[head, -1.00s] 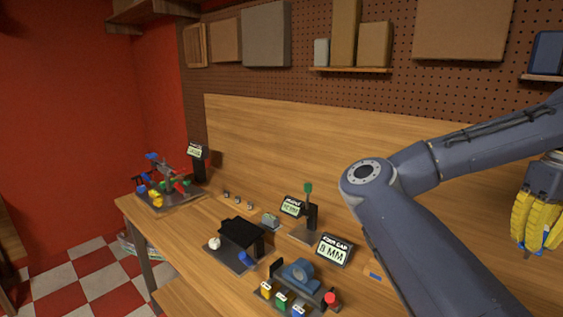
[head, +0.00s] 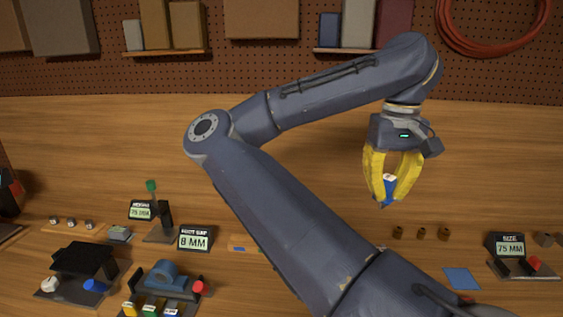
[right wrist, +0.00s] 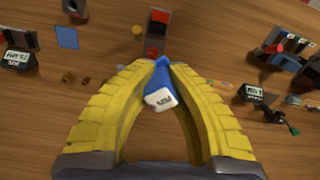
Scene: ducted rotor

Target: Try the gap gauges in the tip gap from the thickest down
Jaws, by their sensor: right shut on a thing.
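My right gripper (head: 388,196) is shut on a small blue piece (head: 389,188) with a white labelled end. It holds the piece above the table; the piece also shows between the yellow fingers in the right wrist view (right wrist: 161,90). Its label is too small to read. A blue rounded part (head: 167,276) stands on a dark base at the lower left of the head view. In front of it, yellow (head: 129,309), green (head: 150,310) and blue (head: 171,312) pieces with white tops are partly cut off. I cannot make out the tip gap. My left gripper is out of view.
A gap display (head: 194,239) reads 8 MM. A black covered stand (head: 82,262) is at the left.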

